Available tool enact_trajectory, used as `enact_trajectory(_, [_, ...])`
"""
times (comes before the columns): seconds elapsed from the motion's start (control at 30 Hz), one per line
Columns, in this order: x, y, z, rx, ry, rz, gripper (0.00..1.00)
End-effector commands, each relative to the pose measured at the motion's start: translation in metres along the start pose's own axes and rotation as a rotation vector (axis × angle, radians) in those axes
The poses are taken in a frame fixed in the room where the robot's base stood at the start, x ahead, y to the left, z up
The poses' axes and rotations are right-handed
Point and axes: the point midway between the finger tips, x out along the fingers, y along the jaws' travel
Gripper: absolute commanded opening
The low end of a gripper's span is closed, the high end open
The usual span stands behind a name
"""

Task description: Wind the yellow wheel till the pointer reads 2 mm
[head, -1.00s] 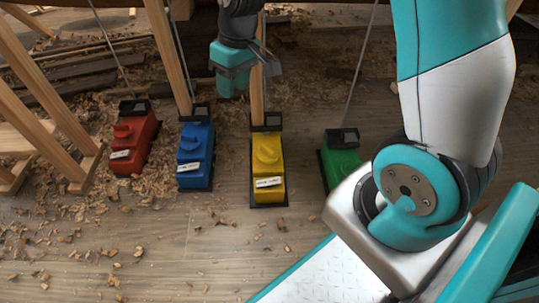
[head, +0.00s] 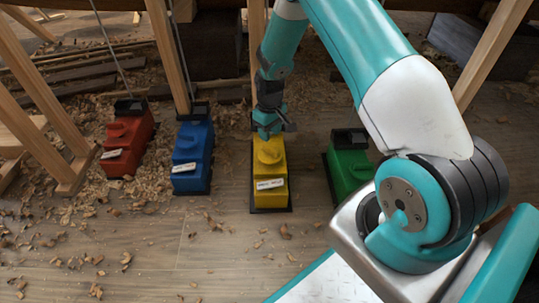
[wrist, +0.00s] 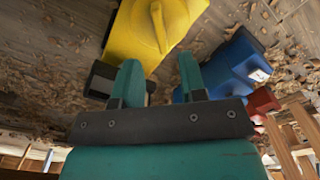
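The yellow jack (head: 267,190) stands on the floor, left of the green one. Its yellow wheel (head: 268,151) is a round knob with a raised bar, on top of the body. The wheel also shows in the wrist view (wrist: 165,25), just beyond my fingertips. My gripper (head: 271,130) hangs over the back of the yellow jack, behind the wheel. In the wrist view my gripper (wrist: 160,75) has its two fingers apart with nothing held between them.
A blue jack (head: 192,160) and a red jack (head: 127,145) stand to the left, a green jack (head: 348,168) to the right. Wooden props (head: 168,60) rise behind and at the left. Shavings litter the floor; the boards in front (head: 215,255) are mostly clear.

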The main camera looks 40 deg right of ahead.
Motion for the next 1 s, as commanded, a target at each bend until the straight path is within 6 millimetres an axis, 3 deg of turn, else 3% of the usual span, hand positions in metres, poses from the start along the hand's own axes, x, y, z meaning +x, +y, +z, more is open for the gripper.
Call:
enact_trajectory(0.03, [0.019, 0.000, 0.000, 0.000, 0.000, 0.000, 0.38])
enact_trajectory(0.1, [0.034, 0.000, 0.000, 0.000, 0.000, 0.000, 0.38])
enact_trajectory(0.3, [0.065, 0.000, 0.000, 0.000, 0.001, 0.000, 0.38])
enact_trajectory(0.5, [0.076, 0.000, 0.000, 0.000, 0.001, 0.000, 0.38])
enact_trajectory(0.77, [0.076, 0.000, 0.000, 0.000, 0.001, 0.000, 0.38])
enact_trajectory(0.8, [0.076, 0.000, 0.000, 0.000, 0.001, 0.000, 0.36])
enact_trajectory(0.97, [0.076, 0.000, 0.000, 0.000, 0.001, 0.000, 0.00])
enact_trajectory(1.0, [0.076, 0.000, 0.000, 0.000, 0.001, 0.000, 0.00])
